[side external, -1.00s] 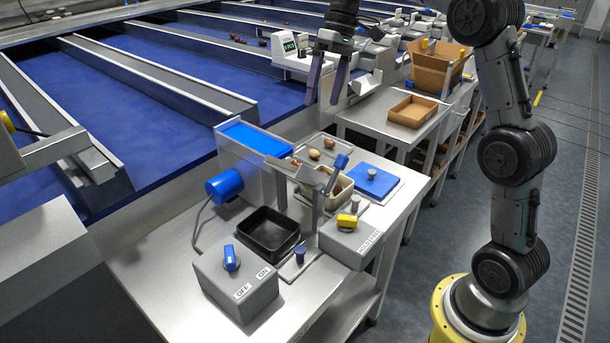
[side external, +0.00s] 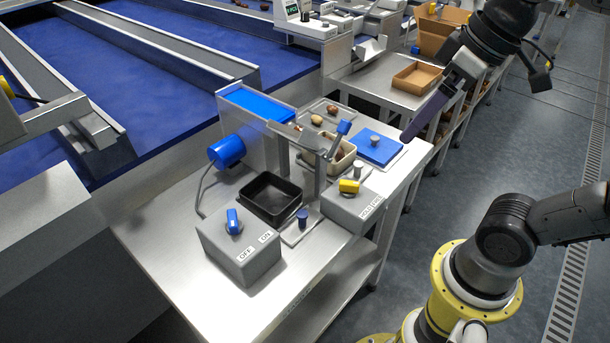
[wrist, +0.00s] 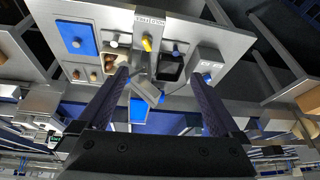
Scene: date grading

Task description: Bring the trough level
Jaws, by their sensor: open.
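A narrow grey metal piece (side external: 308,138), which looks like the trough, sits on an upright post at the end of the blue belt. It appears slanted, but its exact tilt is hard to tell. A lever with a blue grip (side external: 342,128) sticks up beside it, over a cream bin (side external: 344,158) holding brown dates. My gripper (side external: 418,125) is apart from these, above the right edge of the bench and beyond the blue lid. In the wrist view its two fingers (wrist: 160,75) are spread with nothing between them. The cream bin also shows there (wrist: 122,58).
A grey box with a yellow knob (side external: 349,186) stands in front of the post. A black tray (side external: 270,200), an OFF/ON box with a blue knob (side external: 233,221), and a blue motor (side external: 226,151) are left of it. A blue lid (side external: 377,150) lies right.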

